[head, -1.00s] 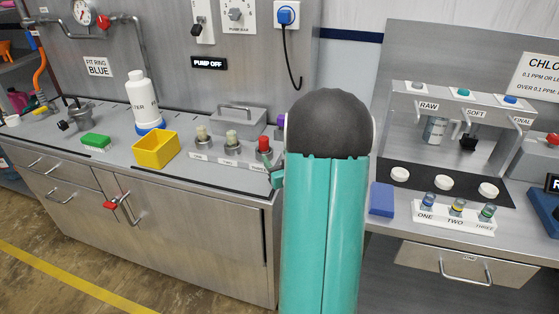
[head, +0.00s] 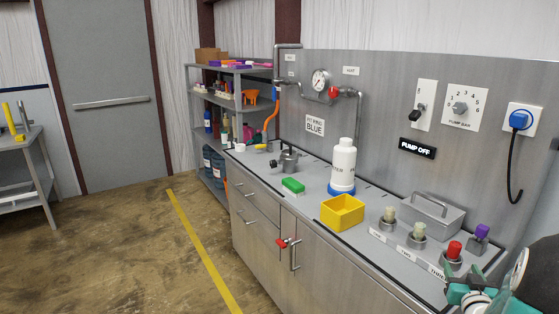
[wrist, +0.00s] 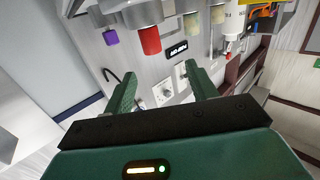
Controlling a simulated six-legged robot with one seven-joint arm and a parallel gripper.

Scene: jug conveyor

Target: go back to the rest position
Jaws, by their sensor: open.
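My gripper (wrist: 160,72) shows in the wrist view with its two green fingers spread apart and nothing between them. The counter appears upside down beyond them. The red-topped knob (wrist: 149,41) and the purple-topped piece (wrist: 110,37) show past the fingertips, apart from them. In the head view, part of my teal arm (head: 520,288) is at the lower right corner, close to the counter's right end and the red-topped knob (head: 454,250).
A shelf rack (head: 232,72) stands behind. A grey door (head: 100,90) is at the back left.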

